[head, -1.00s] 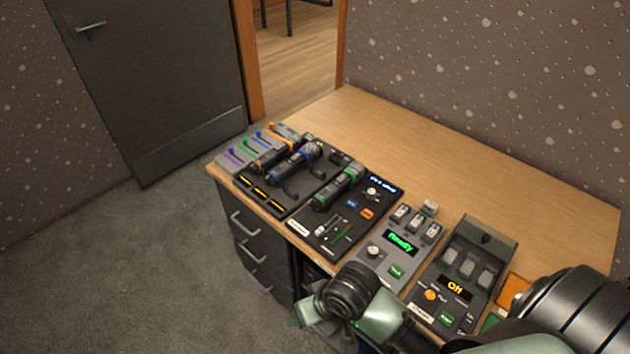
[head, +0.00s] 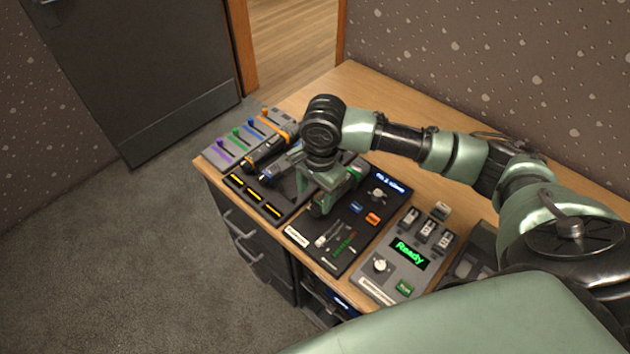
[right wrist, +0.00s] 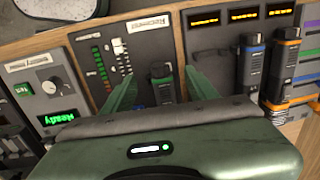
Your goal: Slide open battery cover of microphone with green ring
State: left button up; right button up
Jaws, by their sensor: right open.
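The microphone with the green ring (head: 321,206) lies on a black panel on the desk, partly hidden by my right arm in the head view. My right gripper (right wrist: 161,75) is open, with one green finger on each side of the microphone. I cannot tell whether the fingers touch it. In the head view the gripper (head: 325,183) is over the microphone. The battery cover cannot be made out clearly. My left gripper is not in view.
A blue-ringed microphone (right wrist: 250,62) and an orange-ringed microphone (right wrist: 284,62) lie beside it. Coloured faders (head: 236,136) sit at the desk's left end. A grey "Ready" unit (head: 378,265) stands to the right. The back of the desk (head: 345,85) is clear.

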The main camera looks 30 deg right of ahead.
aim_at(314, 209)
notch_tip(314, 209, down, 4)
jog(key=shift+f, duration=0.15)
jog(key=shift+w+f, duration=0.25)
jog(key=shift+f, duration=0.8)
jog(key=c, duration=0.3)
grip_shut()
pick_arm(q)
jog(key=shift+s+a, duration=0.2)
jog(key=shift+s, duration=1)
